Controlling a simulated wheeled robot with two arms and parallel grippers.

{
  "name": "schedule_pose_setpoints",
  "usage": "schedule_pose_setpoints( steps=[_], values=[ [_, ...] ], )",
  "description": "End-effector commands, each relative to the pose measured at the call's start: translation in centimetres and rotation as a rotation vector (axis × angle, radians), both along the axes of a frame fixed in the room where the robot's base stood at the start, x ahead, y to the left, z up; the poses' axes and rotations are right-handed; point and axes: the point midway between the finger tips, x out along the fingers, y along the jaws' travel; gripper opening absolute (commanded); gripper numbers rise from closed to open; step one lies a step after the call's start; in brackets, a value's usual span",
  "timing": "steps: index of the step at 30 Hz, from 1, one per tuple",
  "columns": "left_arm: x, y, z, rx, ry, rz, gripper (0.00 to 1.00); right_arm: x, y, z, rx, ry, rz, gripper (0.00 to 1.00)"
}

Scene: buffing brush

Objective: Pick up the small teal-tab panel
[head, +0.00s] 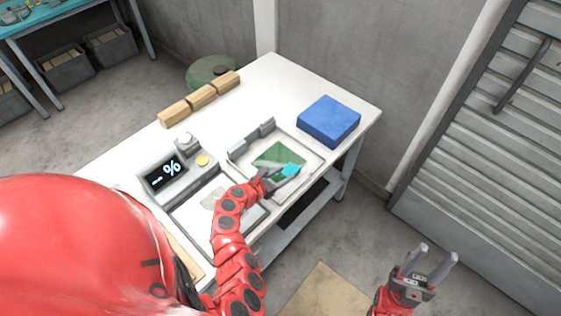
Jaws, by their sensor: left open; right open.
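The small green panel (277,154) with its teal tab (291,170) lies in the grey-framed tray (311,156) on the white table. The tab is at the panel's near right side. My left gripper (274,180) is open, low over the near edge of that tray and just left of the tab. Its fingers point toward the tab; I cannot tell whether they touch it. My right gripper (428,257) is open and empty, off the table at the lower right.
A blue block (329,121) sits at the table's right corner. Several wooden blocks (201,97) line the back left edge. A percent display device (171,173) and a second tray (190,218) stand on the left. A grey shutter (480,130) is at the right.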

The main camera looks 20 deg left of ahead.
Motion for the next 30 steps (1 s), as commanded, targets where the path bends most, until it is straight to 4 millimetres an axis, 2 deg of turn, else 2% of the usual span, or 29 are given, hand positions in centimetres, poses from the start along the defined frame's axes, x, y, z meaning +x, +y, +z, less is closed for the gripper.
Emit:
schedule_pose_setpoints(
  steps=[3,11,18,24,30],
  values=[
    [0.9,-0.3,-0.2,0.002,-0.001,-0.002,0.50,0.0,0.0,0.3,0.000,0.000,0.000,0.47],
    [1.6,-0.9,-0.7,-0.001,0.001,-0.003,0.50,0.0,0.0,0.7,0.000,0.000,0.000,0.47],
    [3.5,-2.2,-1.9,0.000,0.002,-0.003,0.50,0.0,0.0,1.5,0.000,0.000,0.000,0.47],
    [5.0,-2.6,-2.6,0.003,-0.001,-0.001,0.50,0.0,0.0,1.1,0.000,0.000,0.000,0.47],
    [5.4,-2.7,-2.8,0.002,0.000,0.001,0.50,0.0,0.0,1.1,0.000,0.000,0.000,0.47]
  ],
)
